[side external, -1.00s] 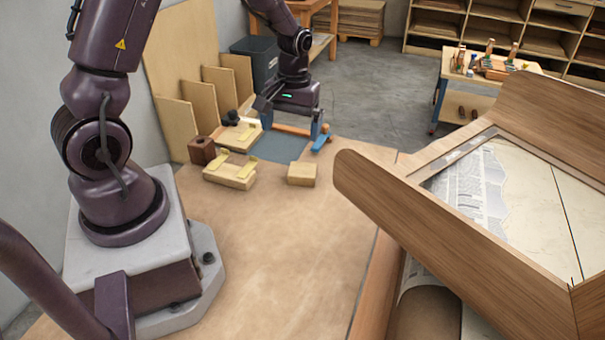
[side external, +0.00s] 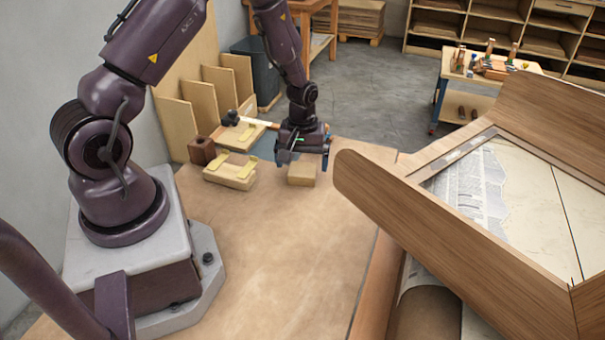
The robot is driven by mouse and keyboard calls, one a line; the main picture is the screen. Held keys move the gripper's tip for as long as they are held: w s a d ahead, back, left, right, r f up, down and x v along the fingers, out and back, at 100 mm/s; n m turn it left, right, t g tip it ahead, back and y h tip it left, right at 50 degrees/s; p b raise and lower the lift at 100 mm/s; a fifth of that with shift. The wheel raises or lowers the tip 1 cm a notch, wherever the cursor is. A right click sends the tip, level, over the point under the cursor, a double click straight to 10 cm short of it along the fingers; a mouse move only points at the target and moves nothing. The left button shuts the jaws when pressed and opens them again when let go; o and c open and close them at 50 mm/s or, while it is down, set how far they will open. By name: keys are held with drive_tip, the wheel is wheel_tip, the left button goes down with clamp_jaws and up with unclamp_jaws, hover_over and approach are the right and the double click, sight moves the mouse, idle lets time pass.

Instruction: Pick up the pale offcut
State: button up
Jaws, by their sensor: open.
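The pale offcut (side external: 302,176) looks to be the small light wooden block on the bench, right of the other wooden pieces. My gripper (side external: 305,160) is open and empty, pointing down at the block. Its fingers show near the block's left and right ends, at about the height of its top in the picture. From this angle I cannot tell how far above or behind the block they are. The block's front face is in plain view.
A wooden piece with yellow strips (side external: 231,170) and a dark brown block (side external: 201,150) lie left of the offcut. A bar clamp (side external: 258,122) lies behind, partly hidden by my gripper. A large bent wooden frame (side external: 440,235) rises at right. The bench front (side external: 280,250) is clear.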

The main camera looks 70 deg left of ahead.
drive_tip(key=shift+f, duration=1.35)
drive_tip(key=c, duration=1)
drive_tip(key=shift+c, duration=0.2)
drive_tip(key=shift+r, duration=0.1)
drive_tip(key=shift+r, duration=0.55)
drive_tip(key=s+d+r, duration=0.5)
drive_tip(key=s+r, duration=0.6)
drive_tip(key=s, duration=0.2)
drive_tip(key=shift+d+r, duration=0.15)
drive_tip(key=shift+r, duration=0.25)
